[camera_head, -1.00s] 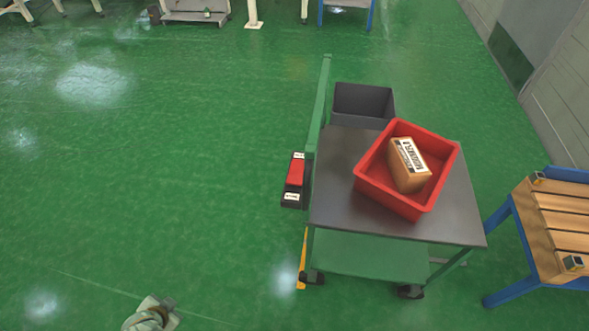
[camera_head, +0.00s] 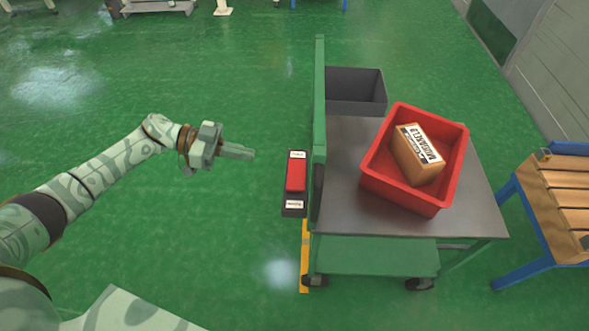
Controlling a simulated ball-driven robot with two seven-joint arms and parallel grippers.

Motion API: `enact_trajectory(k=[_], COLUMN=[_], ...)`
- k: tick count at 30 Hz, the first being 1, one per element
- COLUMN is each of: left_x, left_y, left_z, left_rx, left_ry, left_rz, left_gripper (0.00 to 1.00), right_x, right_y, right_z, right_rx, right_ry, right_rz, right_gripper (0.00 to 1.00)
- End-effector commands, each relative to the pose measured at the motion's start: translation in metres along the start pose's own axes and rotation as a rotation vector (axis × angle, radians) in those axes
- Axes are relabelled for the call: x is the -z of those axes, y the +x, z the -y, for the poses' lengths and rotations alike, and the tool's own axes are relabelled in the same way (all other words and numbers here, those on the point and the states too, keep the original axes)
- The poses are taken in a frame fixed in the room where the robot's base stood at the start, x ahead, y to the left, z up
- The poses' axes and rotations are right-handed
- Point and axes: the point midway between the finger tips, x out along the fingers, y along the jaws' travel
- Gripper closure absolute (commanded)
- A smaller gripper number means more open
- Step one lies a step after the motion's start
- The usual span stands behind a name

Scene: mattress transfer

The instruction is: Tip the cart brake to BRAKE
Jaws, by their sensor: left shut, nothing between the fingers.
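The cart (camera_head: 345,215) has a dark grey top, a green frame and a green lower shelf. Its brake (camera_head: 296,176) is a red rocker in a dark housing on the cart's left side. It has a white label at the far end and another at the near end (camera_head: 294,204); the lettering is too small to read surely. My left gripper (camera_head: 250,153) is shut and empty, left of the brake and apart from it, pointing right towards its far end. My right gripper is not in view.
A red bin (camera_head: 373,184) holding a cardboard box (camera_head: 408,160) stands on the cart top. A grey bin (camera_head: 355,88) is at the cart's far end. A slatted wooden table with blue legs (camera_head: 520,235) stands at right. The floor left of the cart is clear.

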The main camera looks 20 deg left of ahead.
Motion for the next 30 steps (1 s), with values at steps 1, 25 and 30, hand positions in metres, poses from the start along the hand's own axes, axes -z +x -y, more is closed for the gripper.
enact_trajectory(k=[1, 25, 30], left_x=[0.001, 0.000, 0.000], left_y=[0.000, 0.064, 0.099], left_z=[-0.003, -0.004, -0.005], left_rx=[-0.015, -0.020, -0.019], left_ry=[-0.037, -0.071, -0.070], left_rz=[-0.006, -0.015, -0.015], left_gripper=[1.00, 1.00, 1.00], right_x=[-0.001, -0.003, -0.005], right_y=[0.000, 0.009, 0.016], right_z=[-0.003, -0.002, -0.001], right_rx=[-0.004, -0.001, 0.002], right_ry=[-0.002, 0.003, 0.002], right_rz=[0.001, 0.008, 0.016], right_gripper=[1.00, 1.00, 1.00])
